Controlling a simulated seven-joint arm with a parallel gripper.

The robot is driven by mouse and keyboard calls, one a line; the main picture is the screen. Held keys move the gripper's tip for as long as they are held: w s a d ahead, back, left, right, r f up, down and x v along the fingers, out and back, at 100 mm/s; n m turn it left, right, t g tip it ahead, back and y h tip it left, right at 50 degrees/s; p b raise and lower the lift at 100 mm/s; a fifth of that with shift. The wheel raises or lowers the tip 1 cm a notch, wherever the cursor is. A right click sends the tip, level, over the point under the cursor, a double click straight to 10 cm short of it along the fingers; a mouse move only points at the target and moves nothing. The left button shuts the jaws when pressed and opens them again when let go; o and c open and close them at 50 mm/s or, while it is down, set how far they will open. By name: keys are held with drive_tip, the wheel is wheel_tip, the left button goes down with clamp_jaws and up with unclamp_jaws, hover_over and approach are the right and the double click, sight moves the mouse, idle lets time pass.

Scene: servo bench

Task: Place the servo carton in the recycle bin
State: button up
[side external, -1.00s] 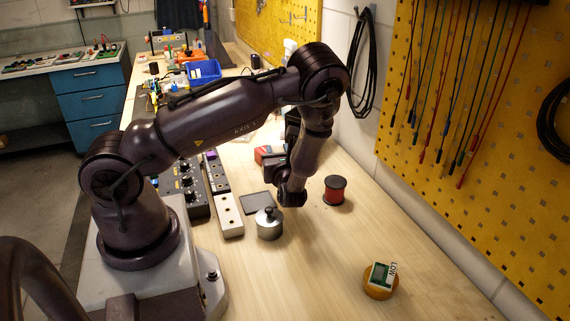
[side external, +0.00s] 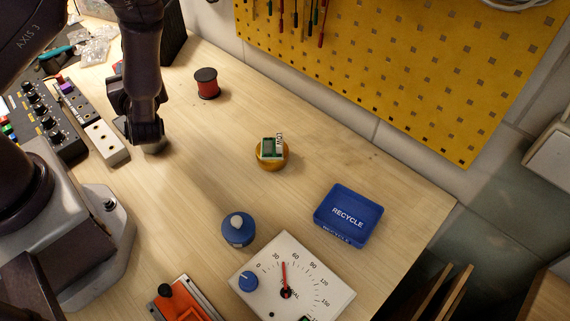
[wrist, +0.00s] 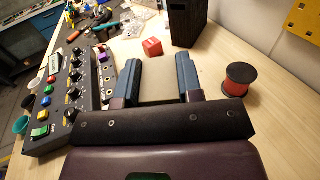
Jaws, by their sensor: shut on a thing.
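The recycle bin (side external: 363,229) is a blue open box marked RECYCLE, standing on the right part of the bench in the side view. My gripper (wrist: 156,66) points down over the left part of the bench, well away from the bin; it also shows in the side view (side external: 141,130). Its blue-grey fingers stand wide apart, shut on a plain beige thing that looks like the servo carton (wrist: 161,91). No print shows on it.
A control box (wrist: 60,110) lies left of my gripper. Mid-bench is largely clear.

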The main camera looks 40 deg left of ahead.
drive_tip(key=w+d+r+m+t+h, duration=0.1)
drive_tip(key=d+m+t+h, duration=0.6)
drive_tip(key=d, duration=0.9)
drive_tip(key=w+d+r+m+t+h, duration=0.15)
drive_tip(key=d+m+t+h, duration=0.65)
drive_tip(key=d, duration=0.9)
drive_tip(key=n+g+h, duration=0.1)
drive_tip(key=g+h, duration=0.1)
drive_tip(key=g, duration=0.1)
hover_over(335, 208)
drive_tip(key=shift+f, duration=6.2)
drive_tip(key=shift+f, duration=0.2)
drive_tip(key=o, duration=0.9)
